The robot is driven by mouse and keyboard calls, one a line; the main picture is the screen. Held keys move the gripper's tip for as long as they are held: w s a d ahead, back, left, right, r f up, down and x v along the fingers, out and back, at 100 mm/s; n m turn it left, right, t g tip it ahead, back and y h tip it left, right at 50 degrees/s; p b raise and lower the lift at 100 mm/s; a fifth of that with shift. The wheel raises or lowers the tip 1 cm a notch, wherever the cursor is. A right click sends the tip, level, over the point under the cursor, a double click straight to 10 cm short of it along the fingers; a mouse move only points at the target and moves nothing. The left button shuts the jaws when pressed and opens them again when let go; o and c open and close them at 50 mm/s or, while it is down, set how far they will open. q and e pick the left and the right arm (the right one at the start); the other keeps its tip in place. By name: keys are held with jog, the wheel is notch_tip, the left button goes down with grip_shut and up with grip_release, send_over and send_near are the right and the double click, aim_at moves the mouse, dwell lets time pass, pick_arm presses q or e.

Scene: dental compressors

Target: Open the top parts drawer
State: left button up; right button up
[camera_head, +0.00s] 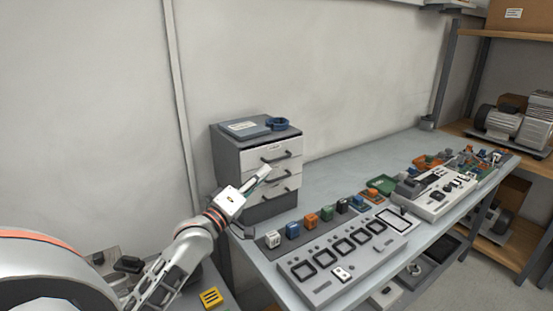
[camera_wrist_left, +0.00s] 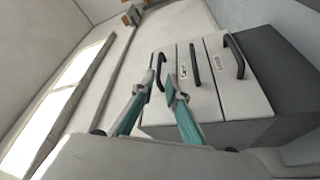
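The grey drawer cabinet (camera_head: 227,156) stands at the back left of the bench with three white drawer fronts, each with a dark bar handle. The top drawer (camera_head: 258,158) looks closed. Its handle (camera_head: 280,157) also shows leftmost in the tilted left wrist view (camera_wrist_left: 161,72). My left gripper (camera_head: 264,173) is in front of the cabinet by the upper drawers. In the wrist view its teal-padded fingers (camera_wrist_left: 160,84) are apart, with the top handle appearing between or just beyond their tips. Contact cannot be told. My right gripper is not in view.
A blue-grey binder (camera_head: 245,128) and a blue ring-shaped item (camera_head: 277,124) lie on the cabinet. Several small coloured blocks (camera_head: 311,220) and a white panel with square frames (camera_head: 325,268) lie on the bench in front. Shelves with compressors (camera_head: 499,122) stand at right.

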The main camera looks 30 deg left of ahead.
pick_arm(q)
send_near(287, 147)
jog(key=w+d, duration=0.1)
jog(key=w, duration=0.2)
jog(key=shift+d+r, duration=0.1)
jog(key=shift+d, duration=0.05)
jog(key=shift+s, duration=0.1)
grip_shut()
